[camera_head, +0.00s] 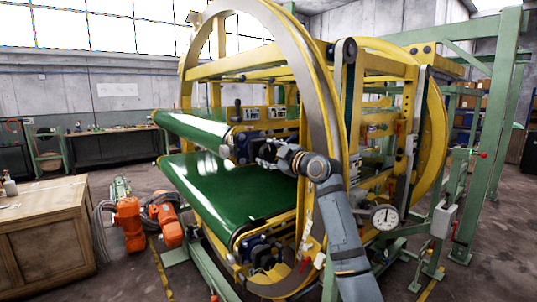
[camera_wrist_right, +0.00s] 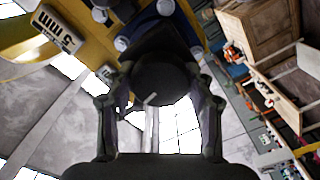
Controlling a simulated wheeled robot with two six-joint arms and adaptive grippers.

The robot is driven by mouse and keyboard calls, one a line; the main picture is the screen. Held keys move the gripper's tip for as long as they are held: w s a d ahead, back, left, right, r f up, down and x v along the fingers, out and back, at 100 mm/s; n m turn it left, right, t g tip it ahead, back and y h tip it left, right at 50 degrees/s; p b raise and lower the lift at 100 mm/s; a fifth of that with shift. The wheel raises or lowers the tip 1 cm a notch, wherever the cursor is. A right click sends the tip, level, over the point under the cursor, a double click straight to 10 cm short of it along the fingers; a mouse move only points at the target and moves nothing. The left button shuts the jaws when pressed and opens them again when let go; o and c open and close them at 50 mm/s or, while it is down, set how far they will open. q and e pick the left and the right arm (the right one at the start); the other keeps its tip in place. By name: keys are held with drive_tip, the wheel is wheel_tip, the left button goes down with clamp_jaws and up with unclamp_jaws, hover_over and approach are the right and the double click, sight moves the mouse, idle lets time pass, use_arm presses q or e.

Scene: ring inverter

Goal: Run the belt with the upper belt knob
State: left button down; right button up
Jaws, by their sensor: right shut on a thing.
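The ring inverter is a large yellow ring frame (camera_head: 187,75) with an upper green belt (camera_head: 190,128) and a lower green belt (camera_head: 215,185). My right gripper (camera_head: 262,152) reaches in from the right, at the blue drive near the upper belt's front end. In the right wrist view, the fingers of my right gripper (camera_wrist_right: 160,100) stand on both sides of the dark round upper belt knob (camera_wrist_right: 160,82) and are shut on it. A short light mark shows on the knob's face. The knob is largely hidden by the gripper in the head view. My left gripper is not in view.
A lower blue drive (camera_head: 258,247) sits by the lower belt's front end. A round dial gauge (camera_head: 384,217) is right of my arm. A wooden crate (camera_head: 45,235) and orange units (camera_head: 130,222) stand at left. Green posts (camera_head: 500,120) rise at right.

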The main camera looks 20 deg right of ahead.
drive_tip(key=o, duration=1.2)
drive_tip(key=shift+s, duration=0.1)
drive_tip(key=v, duration=1.2)
